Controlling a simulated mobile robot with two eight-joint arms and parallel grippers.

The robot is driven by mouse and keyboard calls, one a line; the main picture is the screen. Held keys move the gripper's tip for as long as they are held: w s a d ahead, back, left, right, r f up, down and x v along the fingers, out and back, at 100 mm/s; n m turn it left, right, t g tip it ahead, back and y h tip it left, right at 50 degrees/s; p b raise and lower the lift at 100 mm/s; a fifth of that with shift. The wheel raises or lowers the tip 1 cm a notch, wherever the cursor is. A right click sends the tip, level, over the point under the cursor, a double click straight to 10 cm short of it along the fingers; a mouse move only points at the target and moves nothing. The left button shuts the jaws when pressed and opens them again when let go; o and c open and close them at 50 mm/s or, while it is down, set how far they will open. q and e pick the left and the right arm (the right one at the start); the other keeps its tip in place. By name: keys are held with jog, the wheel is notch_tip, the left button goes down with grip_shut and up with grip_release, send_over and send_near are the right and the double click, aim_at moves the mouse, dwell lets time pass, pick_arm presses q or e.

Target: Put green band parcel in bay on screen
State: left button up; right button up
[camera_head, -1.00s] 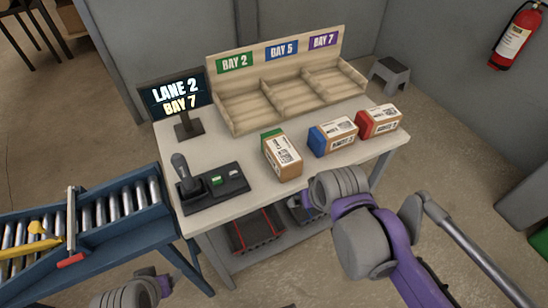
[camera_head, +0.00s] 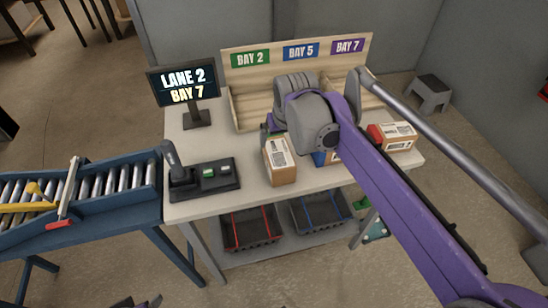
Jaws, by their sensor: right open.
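The green band parcel (camera_head: 281,166) stands on the table, a brown box with a white label; its green end is mostly hidden behind my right gripper. My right gripper (camera_head: 268,135) is open at the far end of this parcel; its fingers are small and partly hidden by my wrist, so I cannot tell whether they touch it. The screen (camera_head: 187,84) reads LANE 2, BAY 7. The purple BAY 7 sign (camera_head: 347,46) marks the rightmost bay, which my arm partly covers. A small part of my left gripper (camera_head: 137,302) shows at the bottom edge.
The blue band parcel (camera_head: 320,158) is mostly behind my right arm. The red band parcel (camera_head: 393,137) stands to its right. A roller conveyor (camera_head: 100,205) adjoins on the left.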

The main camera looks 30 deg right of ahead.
aim_at(278, 150)
jog(key=x, duration=0.9)
jog(key=shift+w+d+f+b, duration=0.1)
jog(key=shift+f+b, duration=0.15)
jog(key=shift+b, duration=0.05)
jog(key=shift+c, duration=0.2)
jog(key=shift+r, duration=0.1)
grip_shut()
notch_tip(278, 150, up, 10)
jog(key=shift+f+p, duration=0.1)
jog(key=shift+p, duration=0.35)
